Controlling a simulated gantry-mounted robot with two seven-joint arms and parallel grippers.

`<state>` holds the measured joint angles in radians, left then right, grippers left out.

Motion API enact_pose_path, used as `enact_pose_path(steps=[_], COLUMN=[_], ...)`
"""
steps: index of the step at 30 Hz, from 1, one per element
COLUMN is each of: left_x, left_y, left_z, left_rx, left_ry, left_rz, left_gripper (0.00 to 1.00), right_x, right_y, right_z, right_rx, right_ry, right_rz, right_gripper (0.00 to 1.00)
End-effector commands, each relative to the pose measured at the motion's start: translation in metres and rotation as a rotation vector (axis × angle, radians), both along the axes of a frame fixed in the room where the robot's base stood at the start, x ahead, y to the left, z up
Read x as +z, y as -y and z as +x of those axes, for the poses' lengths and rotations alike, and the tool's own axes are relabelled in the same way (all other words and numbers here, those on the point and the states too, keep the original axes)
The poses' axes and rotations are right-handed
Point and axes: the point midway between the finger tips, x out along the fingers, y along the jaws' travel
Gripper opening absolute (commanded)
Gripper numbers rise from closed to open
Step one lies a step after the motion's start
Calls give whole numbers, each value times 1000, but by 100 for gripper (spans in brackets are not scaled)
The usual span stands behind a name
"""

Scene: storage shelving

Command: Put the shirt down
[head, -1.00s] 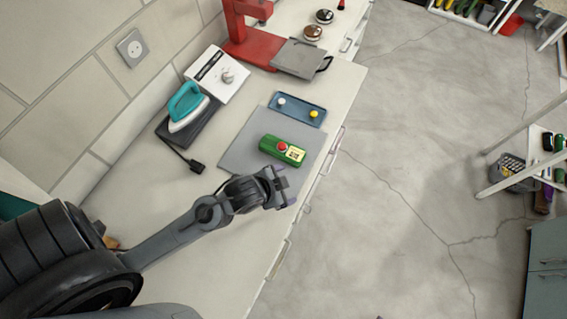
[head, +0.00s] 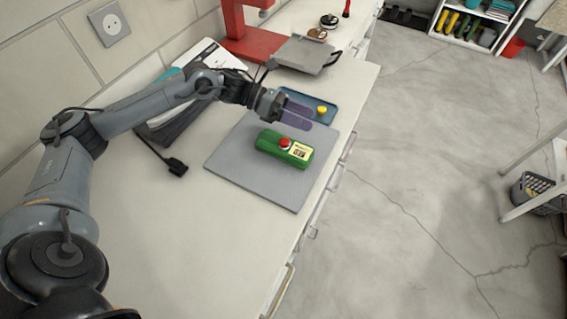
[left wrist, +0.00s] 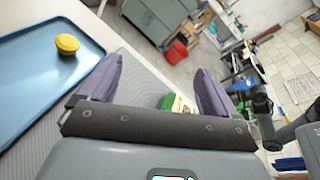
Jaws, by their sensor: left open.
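I cannot make out a shirt in either view. My left gripper (head: 298,117) is open with nothing seen between its purple fingers, just past the green box (head: 270,147) and beside the blue tray (head: 302,99). In the left wrist view its fingers (left wrist: 158,78) are spread apart. My right gripper is not in view.
A yellow knob (head: 321,110) sits on the tray. A red stand (head: 245,40) and a grey plate (head: 303,55) are farther back. A dark iron base (head: 180,125) lies behind my left arm. The near counter (head: 200,240) is clear.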

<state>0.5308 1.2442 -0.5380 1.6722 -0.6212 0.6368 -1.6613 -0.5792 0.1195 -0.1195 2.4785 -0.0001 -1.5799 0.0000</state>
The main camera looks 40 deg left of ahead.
Motion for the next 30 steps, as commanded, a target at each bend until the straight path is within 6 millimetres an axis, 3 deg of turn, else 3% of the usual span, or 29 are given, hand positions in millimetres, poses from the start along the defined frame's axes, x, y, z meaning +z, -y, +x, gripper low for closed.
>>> enact_pose_path(steps=[1,3,12,17,30], left_x=[-16,-18,-21,-23,-36], left_y=[-24,-43,-85,-84,-47], left_z=[-15,-35,-89,-96,-83], left_rx=[-65,-149,-340,-372,-376], left_ry=[72,155,347,382,385], left_rz=[79,149,281,296,295], left_gripper=[92,92,92,92,92], right_x=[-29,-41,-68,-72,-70], right_y=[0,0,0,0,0], right_z=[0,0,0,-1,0], right_rx=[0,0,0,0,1], right_ry=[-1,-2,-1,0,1], right_rz=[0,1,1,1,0], right_gripper=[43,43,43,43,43])
